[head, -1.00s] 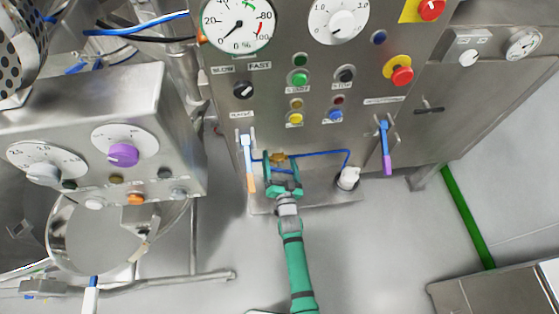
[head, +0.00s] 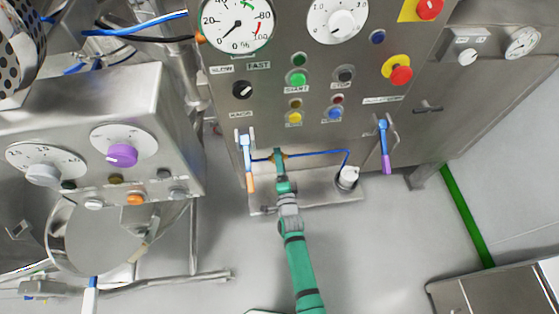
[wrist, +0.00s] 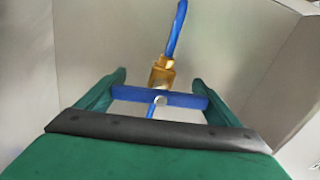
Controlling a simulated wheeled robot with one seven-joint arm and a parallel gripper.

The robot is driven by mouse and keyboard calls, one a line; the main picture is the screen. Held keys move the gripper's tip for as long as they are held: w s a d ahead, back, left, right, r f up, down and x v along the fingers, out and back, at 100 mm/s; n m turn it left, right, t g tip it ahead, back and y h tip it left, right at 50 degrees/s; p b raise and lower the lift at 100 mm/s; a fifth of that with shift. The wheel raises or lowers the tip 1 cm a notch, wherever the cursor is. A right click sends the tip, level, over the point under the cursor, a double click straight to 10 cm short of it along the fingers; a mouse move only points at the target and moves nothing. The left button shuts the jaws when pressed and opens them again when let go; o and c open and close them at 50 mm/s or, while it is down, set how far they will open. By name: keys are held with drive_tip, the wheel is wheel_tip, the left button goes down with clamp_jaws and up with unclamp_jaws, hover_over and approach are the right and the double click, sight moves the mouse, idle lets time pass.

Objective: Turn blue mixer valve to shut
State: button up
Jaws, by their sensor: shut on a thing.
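The mixer valve has a brass body (wrist: 162,76) with a blue bar handle (wrist: 160,97), set in a thin blue hose (wrist: 176,28). In the wrist view the handle lies crosswise to the hose, its ends between the two green fingers. My gripper (wrist: 158,92) is shut on the handle. In the head view my gripper (head: 281,168) is at the valve, low on the steel panel, seen edge-on with its fingers nearly in line. It covers the handle there. The hose (head: 322,153) runs from the valve to the right, down to a white fitting (head: 348,177).
A blue-and-orange tool (head: 247,158) hangs left of the valve, close to my gripper. A blue-and-purple one (head: 384,145) hangs to the right. Buttons, a dial (head: 338,20) and a gauge (head: 238,24) sit above. A steel control box (head: 85,110) stands left.

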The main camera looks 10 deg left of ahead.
drive_tip(key=shift+m, duration=0.7)
drive_tip(key=shift+f, duration=0.1)
drive_tip(key=o, duration=0.9)
drive_tip(key=shift+s+d, duration=0.25)
drive_tip(key=shift+s, duration=0.2)
drive_tip(key=shift+v, duration=4.95)
